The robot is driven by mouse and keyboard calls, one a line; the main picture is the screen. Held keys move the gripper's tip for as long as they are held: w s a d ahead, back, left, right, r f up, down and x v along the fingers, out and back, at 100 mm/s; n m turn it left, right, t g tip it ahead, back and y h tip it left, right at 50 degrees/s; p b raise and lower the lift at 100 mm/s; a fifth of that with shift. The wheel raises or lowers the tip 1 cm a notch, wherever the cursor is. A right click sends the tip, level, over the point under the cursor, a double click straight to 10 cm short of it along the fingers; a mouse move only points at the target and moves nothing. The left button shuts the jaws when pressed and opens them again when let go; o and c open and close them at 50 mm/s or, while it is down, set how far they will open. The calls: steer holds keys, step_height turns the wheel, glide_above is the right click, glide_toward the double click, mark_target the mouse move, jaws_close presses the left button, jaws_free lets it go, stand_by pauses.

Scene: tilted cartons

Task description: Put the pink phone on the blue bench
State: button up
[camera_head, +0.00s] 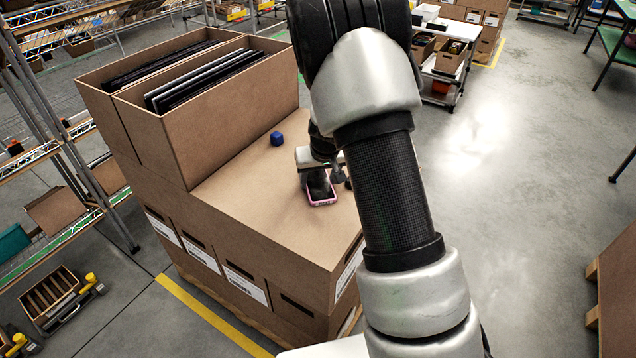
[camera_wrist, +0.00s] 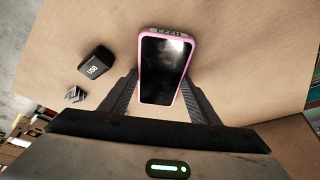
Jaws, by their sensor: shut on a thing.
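The pink phone (camera_head: 321,197) has a pink rim and a dark screen, and is at the carton top in the head view. In the wrist view the phone (camera_wrist: 163,68) lies between the two fingers, screen toward the camera. My gripper (camera_wrist: 160,82) is shut on its sides; in the head view my gripper (camera_head: 313,168) is partly hidden by my arm. Whether the phone touches the cardboard or hangs just above it, I cannot tell. I cannot make out a blue bench in either view.
The wrist view shows a dark box marked USB (camera_wrist: 96,64) and a small grey block (camera_wrist: 74,95). Tall open cartons (camera_head: 215,110) stand at left. A green-topped table (camera_head: 614,44) is at far right.

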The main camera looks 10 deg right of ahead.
step_height(320, 180, up, 10)
steer(key=p, duration=0.1)
steer(key=s+a+r+p, duration=0.1)
steer(key=s+p, duration=0.5)
steer(key=s, duration=1)
steer(key=shift+a, duration=0.5)
steer(key=shift+w, duration=0.1)
steer(key=b, duration=0.5)
glide_above(319, 184)
step_height(319, 184, down, 6)
steer(key=shift+f, duration=2.35)
